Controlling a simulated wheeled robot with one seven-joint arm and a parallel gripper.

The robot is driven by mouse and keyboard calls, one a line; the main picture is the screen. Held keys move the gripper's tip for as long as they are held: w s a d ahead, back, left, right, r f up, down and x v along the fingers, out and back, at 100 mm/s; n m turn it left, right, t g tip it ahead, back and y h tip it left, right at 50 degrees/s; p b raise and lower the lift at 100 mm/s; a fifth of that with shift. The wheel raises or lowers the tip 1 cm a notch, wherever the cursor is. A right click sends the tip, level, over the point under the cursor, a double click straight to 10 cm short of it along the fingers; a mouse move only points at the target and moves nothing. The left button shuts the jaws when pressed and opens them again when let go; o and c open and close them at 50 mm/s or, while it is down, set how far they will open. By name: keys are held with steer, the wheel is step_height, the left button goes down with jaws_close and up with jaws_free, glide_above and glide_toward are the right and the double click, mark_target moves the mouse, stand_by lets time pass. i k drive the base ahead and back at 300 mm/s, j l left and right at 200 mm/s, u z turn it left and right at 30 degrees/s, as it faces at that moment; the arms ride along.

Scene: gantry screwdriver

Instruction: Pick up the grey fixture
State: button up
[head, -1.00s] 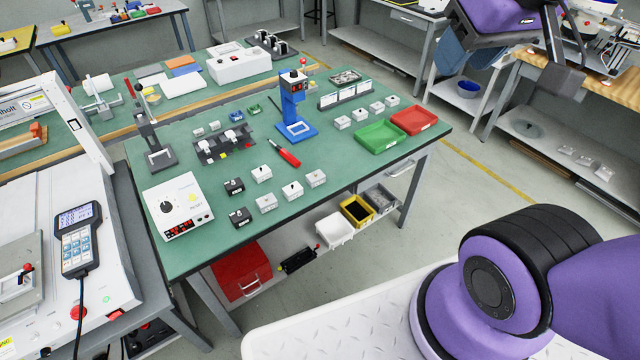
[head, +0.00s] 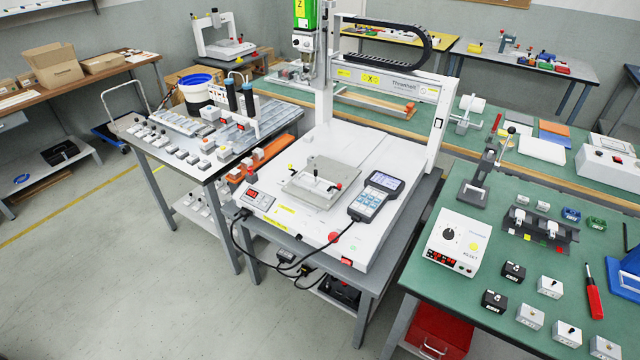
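A flat grey fixture (head: 318,180) lies on the white bed of the gantry screwdriver machine (head: 345,150), near its front left. A small part with a red-and-black knob sits on the fixture. The handheld control pendant (head: 376,197) lies just to the right of the fixture, with its black cable running to the machine's front. A darker grey block with white clamps (head: 540,232) stands on the green table at right. My gripper and arm are outside this view.
The gantry's upright (head: 441,125) and green-topped screwdriver head (head: 304,35) stand behind the fixture. A left bench (head: 205,165) carries rows of small parts and dark bottles. The green table (head: 440,285) adjoins at right. Open floor (head: 150,290) lies front left.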

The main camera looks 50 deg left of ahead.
mark_target(313, 183)
steer(key=j, duration=0.5)
steer(key=i+j+u, duration=0.1)
steer(key=j, duration=0.4)
steer(key=i+j, duration=0.1)
steer(key=j, duration=0.4)
steer(key=j+u, duration=0.1)
steer(key=j, duration=1)
steer(key=j+u, duration=0.1)
steer(key=j, duration=0.95)
steer(key=i+j+u, duration=0.15)
steer(key=j, duration=0.95)
